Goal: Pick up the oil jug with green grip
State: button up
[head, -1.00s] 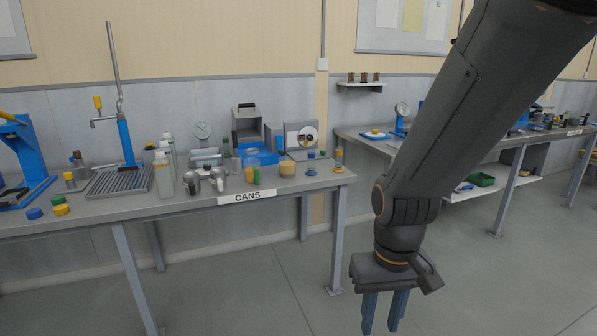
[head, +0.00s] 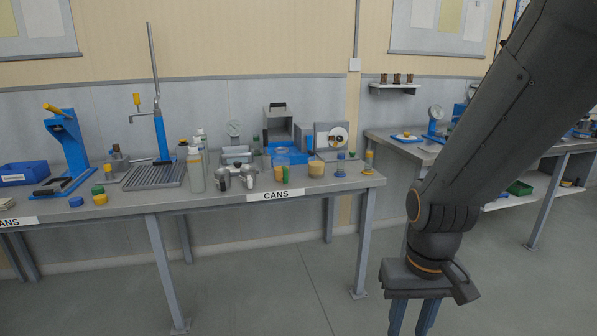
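Small metal cans or jugs (head: 222,179) (head: 249,178) stand on the bench, near the front edge. Just right of them is a small upright green piece (head: 285,174) beside a yellow one (head: 278,175). It may be a green grip, but it is too small to tell which vessel it belongs to. My gripper (head: 412,316) hangs pointing down at the lower right, in front of the bench and right of its corner. Its two blue-grey fingers are apart with nothing visible between them. The fingertips are cut off by the bottom edge of the picture.
The grey bench (head: 330,186) bears a CANS label (head: 275,196). Clear bottles (head: 195,172), a drip tray (head: 155,176), a blue press (head: 68,150) and jars crowd it. A second bench (head: 400,145) stands behind my arm. The floor in front is clear.

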aim_at(281, 165)
jog(key=u, duration=0.4)
jog(key=i, duration=2.2)
jog(key=u, duration=0.1)
